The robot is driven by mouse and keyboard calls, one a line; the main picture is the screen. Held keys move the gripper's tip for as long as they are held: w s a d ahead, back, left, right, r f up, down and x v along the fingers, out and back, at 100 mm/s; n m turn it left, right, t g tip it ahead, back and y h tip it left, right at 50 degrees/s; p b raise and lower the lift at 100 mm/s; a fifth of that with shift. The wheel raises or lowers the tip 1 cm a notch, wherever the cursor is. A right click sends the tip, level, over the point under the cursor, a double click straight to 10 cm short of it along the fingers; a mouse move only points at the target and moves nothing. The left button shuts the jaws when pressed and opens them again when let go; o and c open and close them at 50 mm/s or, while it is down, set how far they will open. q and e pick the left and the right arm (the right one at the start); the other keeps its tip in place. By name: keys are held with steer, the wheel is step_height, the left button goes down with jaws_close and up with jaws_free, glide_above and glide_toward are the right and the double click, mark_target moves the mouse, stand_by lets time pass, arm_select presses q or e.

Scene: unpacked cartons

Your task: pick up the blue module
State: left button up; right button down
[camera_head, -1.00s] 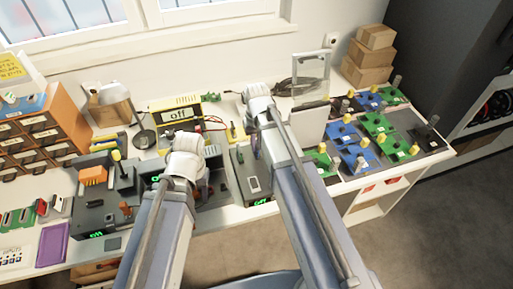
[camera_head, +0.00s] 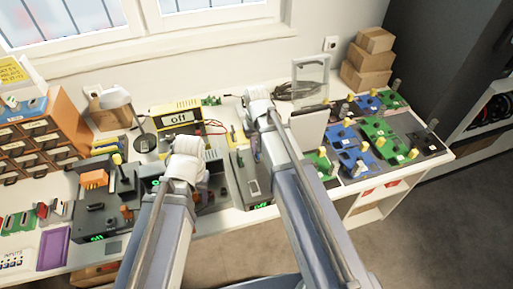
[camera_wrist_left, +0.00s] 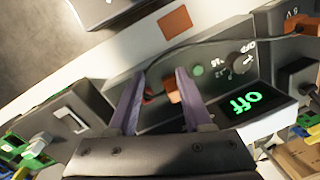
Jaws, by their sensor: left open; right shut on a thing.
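Several blue modules lie among green ones on the right part of the table; one blue module (camera_head: 358,162) is near the front and another (camera_head: 368,104) is further back. I cannot tell which one is meant. My left gripper (camera_wrist_left: 160,85) is open over a grey device with a green "off" display, far left of the modules. A small orange-brown part (camera_wrist_left: 172,88) shows between its fingers, with no grip on it. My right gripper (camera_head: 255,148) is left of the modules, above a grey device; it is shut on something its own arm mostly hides.
A pale upright panel (camera_head: 309,128) stands between my right arm and the modules. A yellow meter (camera_head: 178,118), a lamp (camera_head: 117,97) and an orange drawer cabinet (camera_head: 40,135) stand to the left. Cardboard boxes (camera_head: 367,68) are stacked at the back right.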

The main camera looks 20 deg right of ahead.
mark_target(257, 146)
step_height(257, 146, up, 9)
steer(key=p, duration=0.8)
steer(key=shift+r+p, duration=0.2)
steer(key=shift+p, duration=0.2)
steer(key=shift+a+f, duration=0.1)
